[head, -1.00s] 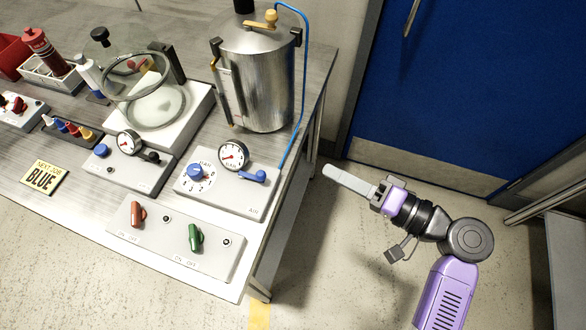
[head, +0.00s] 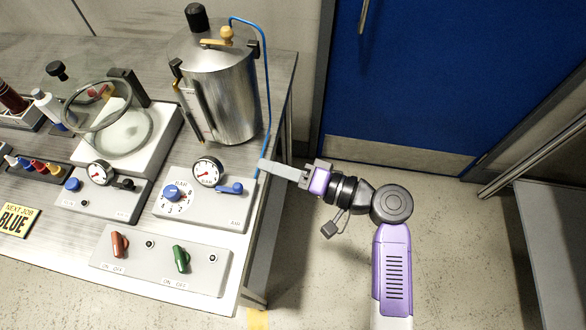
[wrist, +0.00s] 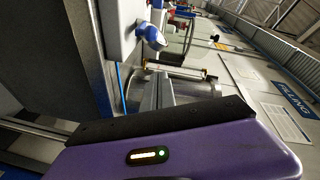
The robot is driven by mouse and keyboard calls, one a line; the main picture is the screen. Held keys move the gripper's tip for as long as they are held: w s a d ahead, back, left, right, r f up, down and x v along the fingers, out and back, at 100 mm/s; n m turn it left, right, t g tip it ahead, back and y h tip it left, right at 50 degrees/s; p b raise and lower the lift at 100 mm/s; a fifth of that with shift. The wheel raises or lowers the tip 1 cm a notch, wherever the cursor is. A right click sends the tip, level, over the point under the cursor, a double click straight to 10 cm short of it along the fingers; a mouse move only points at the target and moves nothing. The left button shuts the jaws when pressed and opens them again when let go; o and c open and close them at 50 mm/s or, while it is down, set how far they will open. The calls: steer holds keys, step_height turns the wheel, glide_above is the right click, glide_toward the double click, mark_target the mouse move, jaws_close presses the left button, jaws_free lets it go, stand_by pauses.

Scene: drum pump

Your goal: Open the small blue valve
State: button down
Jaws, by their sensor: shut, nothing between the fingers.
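The small blue valve (head: 230,188) is a blue lever on the right side of the grey air panel (head: 205,213), beside a round gauge (head: 208,171). A thin blue hose runs up from near it to the metal drum. My gripper (head: 262,165) is shut and empty.
The metal drum (head: 222,100) stands behind the panel, with the blue hose (head: 267,80) at its right. A larger blue dial (head: 171,192) sits on the same panel. A panel with red and green switches (head: 160,262) lies in front.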

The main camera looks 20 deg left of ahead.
mark_target(229, 188)
steer(key=shift+s+a+f+p, duration=0.3)
steer(key=shift+s+a, duration=0.2)
steer(key=shift+s, duration=0.15)
steer(key=shift+s+a+f+p, duration=0.2)
steer(key=shift+s+a+p, duration=0.1)
steer(key=shift+s+a, duration=0.25)
steer(key=shift+s+a+f, duration=0.15)
steer(key=shift+s+f, duration=0.2)
steer(key=shift+s, duration=0.25)
steer(key=shift+s+t, duration=0.15)
steer(key=shift+t, duration=0.15)
steer(key=shift+s+m+t, duration=0.15)
steer(key=shift+m+t, duration=0.15)
steer(key=shift+m, duration=0.1)
